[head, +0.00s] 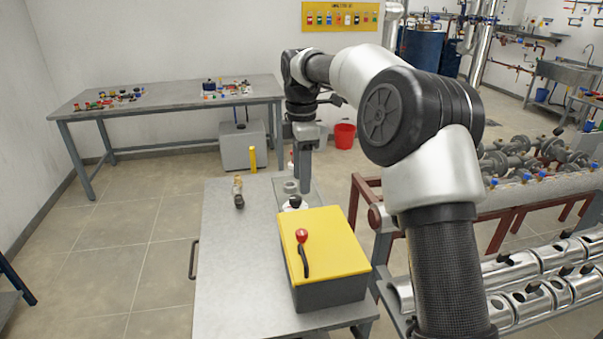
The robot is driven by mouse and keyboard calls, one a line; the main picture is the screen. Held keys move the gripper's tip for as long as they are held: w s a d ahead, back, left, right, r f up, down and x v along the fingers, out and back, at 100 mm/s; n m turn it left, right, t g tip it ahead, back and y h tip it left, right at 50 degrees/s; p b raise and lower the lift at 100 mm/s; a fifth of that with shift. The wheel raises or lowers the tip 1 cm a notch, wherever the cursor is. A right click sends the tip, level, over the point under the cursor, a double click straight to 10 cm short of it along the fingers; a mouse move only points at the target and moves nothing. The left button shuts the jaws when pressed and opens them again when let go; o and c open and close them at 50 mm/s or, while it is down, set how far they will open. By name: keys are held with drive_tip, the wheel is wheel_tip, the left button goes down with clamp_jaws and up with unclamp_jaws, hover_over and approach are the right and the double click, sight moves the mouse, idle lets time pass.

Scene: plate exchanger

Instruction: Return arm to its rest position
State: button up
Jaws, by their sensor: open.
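My arm rises from the lower right, bends at a high elbow and reaches forward to the left. My gripper (306,162) points down over the far right part of the small grey metal table (225,270). Its jaws are open, though seen side-on. A small grey ring-shaped part (290,187) sits just below and left of the fingers. I cannot tell whether the fingers touch anything. A white container with a dark cap (293,203) stands in front of the gripper, partly hidden by the yellow-lidded box.
The yellow-lidded box (325,245) with a red knob stands at the table's front right. A workbench (175,95) stands behind. A rack with pipes (540,285) is close at right.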

drive_tip(key=shift+r, duration=0.1)
drive_tip(key=s+d+r+m+t, duration=0.1)
drive_tip(key=s+d+r+m, duration=0.3)
drive_tip(key=s, duration=0.3)
drive_tip(key=s+d+r+m+t, duration=0.2)
drive_tip(key=s+d+r+m, duration=0.15)
drive_tip(key=s+r, duration=0.3)
drive_tip(key=s+d+f+m+t, duration=0.1)
drive_tip(key=s+d+f+m, duration=0.1)
drive_tip(key=s+m, duration=0.4)
drive_tip(key=s+d+f+m+t, duration=0.1)
drive_tip(key=s+d+f+m, duration=0.2)
drive_tip(key=s+m, duration=0.4)
drive_tip(key=s, duration=0.7)
drive_tip(key=shift+d+f+t, duration=0.25)
drive_tip(key=shift+f+t, duration=0.05)
drive_tip(key=shift+f, duration=0.1)
drive_tip(key=shift+s, duration=0.1)
